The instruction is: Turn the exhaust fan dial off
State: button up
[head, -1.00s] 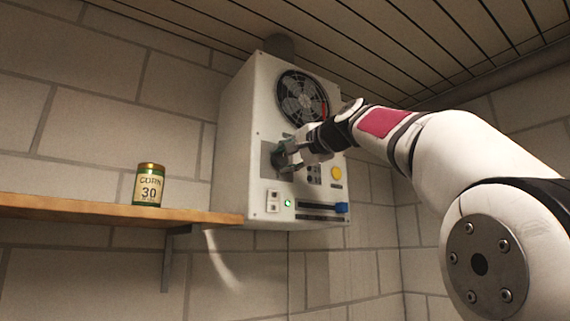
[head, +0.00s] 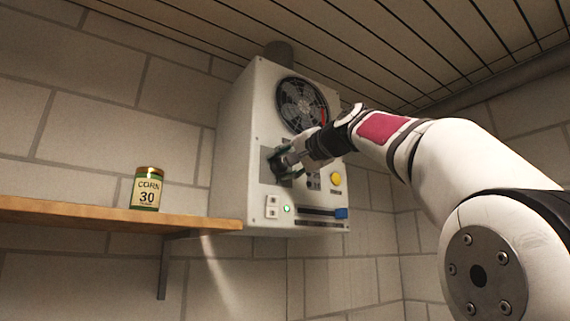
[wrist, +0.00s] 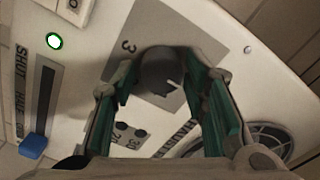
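The exhaust fan dial (wrist: 158,72) is a dark round knob with a pale pointer mark, on a grey plate with a "3" beside it. It sits on the front of a white control box (head: 236,150); in the head view my gripper largely covers it. My gripper (wrist: 158,85) reaches the plate, with one green-padded finger on each side of the dial. The fingers stand apart, and I cannot tell whether the pads touch the knob. In the head view my gripper (head: 284,164) is at the left of the box front.
The box also carries a round fan grille (head: 302,104), a yellow button (head: 336,179), a lit green lamp (head: 287,209) and a blue slider (head: 341,213).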

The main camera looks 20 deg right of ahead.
jog(key=shift+o, duration=0.3)
jog(key=shift+s+d+r, duration=0.1)
jog(key=shift+s, duration=0.1)
jog(key=v, duration=1.1)
jog(key=shift+s, duration=0.25)
jog(key=s+a+f+n+g+h, duration=0.1)
jog(key=s+a+f+g, duration=0.1)
jog(key=f, duration=0.5)
jog(key=s+a+f+g, duration=0.1)
jog(key=f+g, duration=0.1)
jog(key=f, duration=0.5)
jog(key=s+f+n+g+h, duration=0.1)
jog(key=s+f+n+g, duration=0.1)
jog(key=s+f, duration=0.5)
jog(key=s+f+n+g+h, duration=0.2)
jog(key=s+f, duration=0.6)
jog(key=f, duration=1)
jog(key=s+f+n+g+h, duration=0.1)
jog(key=s+f+n+g, duration=0.2)
jog(key=s+f, duration=0.4)
notch_tip(320, 180, down, 7)
jog(key=shift+s+a+r+g+h, duration=0.15)
jog(key=shift+s+a+g+h, duration=0.15)
jog(key=shift+s+a, duration=0.05)
